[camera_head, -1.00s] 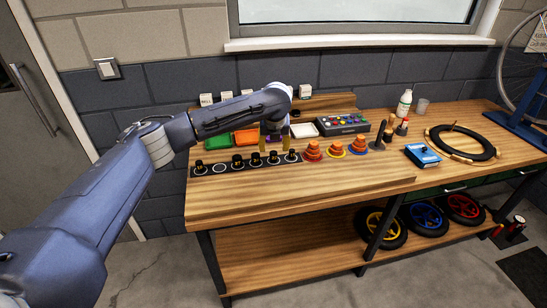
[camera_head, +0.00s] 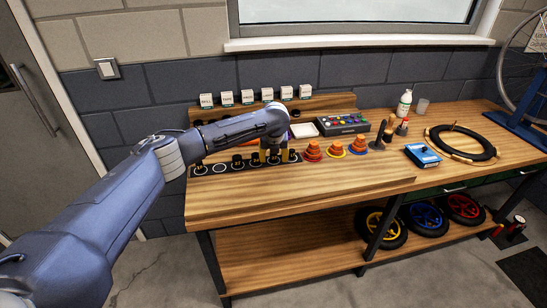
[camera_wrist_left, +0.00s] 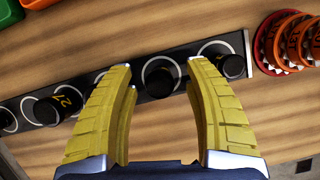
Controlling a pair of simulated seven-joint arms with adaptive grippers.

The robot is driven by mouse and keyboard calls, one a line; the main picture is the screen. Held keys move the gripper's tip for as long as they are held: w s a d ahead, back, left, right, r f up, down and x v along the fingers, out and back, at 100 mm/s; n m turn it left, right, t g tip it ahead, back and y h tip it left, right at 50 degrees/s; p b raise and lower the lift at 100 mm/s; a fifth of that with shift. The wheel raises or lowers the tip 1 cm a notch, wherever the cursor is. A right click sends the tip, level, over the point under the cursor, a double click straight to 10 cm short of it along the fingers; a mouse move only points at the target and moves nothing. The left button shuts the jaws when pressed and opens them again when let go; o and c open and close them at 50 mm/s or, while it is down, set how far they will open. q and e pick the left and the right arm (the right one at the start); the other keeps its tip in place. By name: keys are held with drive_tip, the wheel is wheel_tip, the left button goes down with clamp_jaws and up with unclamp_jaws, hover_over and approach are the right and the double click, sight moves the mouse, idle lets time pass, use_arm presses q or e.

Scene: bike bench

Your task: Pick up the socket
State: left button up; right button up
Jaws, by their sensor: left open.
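Several dark sockets stand upright in a black strip (camera_head: 228,168) on the bench, each in a pale ring; one ring is empty. My left gripper (camera_head: 270,157) is low over the right part of the strip, open and empty. In the left wrist view its yellow fingers (camera_wrist_left: 162,72) are spread on either side of the socket second from the strip's right end (camera_wrist_left: 158,78), with a gap on both sides. The end socket (camera_wrist_left: 217,50) is just right of the right finger. Another socket is partly hidden behind the left finger. My right gripper is not in view.
Orange stacked cones (camera_head: 313,151) stand just right of the strip. Behind are a white tray (camera_head: 304,130), a grey box with coloured buttons (camera_head: 341,125) and a shelf with small white boxes (camera_head: 247,97). The bench front (camera_head: 300,194) is clear.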

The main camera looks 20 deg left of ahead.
use_arm(q)
drive_tip(key=shift+c, duration=0.4)
clamp_jaws()
